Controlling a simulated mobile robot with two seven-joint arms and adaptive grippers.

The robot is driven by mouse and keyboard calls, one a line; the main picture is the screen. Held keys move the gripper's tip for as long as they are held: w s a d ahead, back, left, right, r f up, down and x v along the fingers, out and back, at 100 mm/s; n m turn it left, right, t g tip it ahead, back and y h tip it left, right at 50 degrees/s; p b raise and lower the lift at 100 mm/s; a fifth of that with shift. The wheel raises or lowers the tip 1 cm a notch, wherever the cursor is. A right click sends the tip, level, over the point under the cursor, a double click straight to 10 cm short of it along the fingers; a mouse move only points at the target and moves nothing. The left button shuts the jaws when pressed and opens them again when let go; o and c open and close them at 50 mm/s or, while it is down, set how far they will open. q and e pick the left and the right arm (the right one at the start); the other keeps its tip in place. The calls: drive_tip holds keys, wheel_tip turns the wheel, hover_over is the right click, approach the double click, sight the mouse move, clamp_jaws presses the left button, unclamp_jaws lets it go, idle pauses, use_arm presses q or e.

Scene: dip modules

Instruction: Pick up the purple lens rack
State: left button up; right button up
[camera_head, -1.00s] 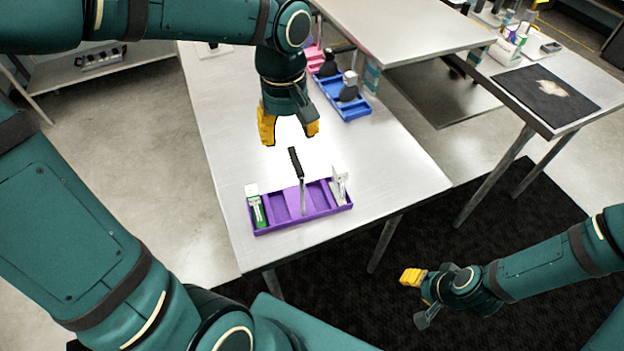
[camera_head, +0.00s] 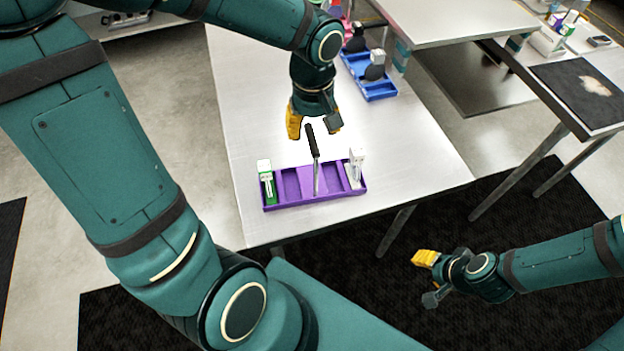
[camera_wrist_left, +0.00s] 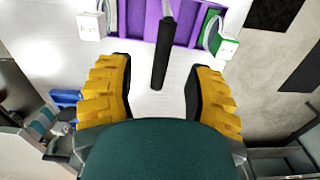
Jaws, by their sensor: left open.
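The purple lens rack (camera_head: 290,204) sits near the front edge of the white table, with a green-and-white item (camera_head: 267,184) in its left end and a white item (camera_head: 356,166) in its right end. A dark upright handle (camera_head: 312,140) on a thin post rises from its middle. My left gripper (camera_head: 314,124) is open above the table, just behind the handle. In the left wrist view the handle (camera_wrist_left: 163,50) reaches between the open fingers (camera_wrist_left: 158,95), with no finger touching it; the rack (camera_wrist_left: 190,30) is beyond. My right gripper (camera_head: 428,279) is low at the right, away from the table.
A blue rack (camera_head: 380,91) with dark items stands farther back on the white table (camera_head: 240,120). A second table (camera_head: 450,25) is behind it. A side table with a black mat (camera_head: 580,90) is at the right. The table around the purple rack is mostly clear.

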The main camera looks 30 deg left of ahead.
sight(312, 138)
use_arm(q)
wheel_tip(312, 138, down, 5)
drive_tip(key=shift+r, duration=0.15)
clamp_jaws()
drive_tip(key=shift+r, duration=0.2)
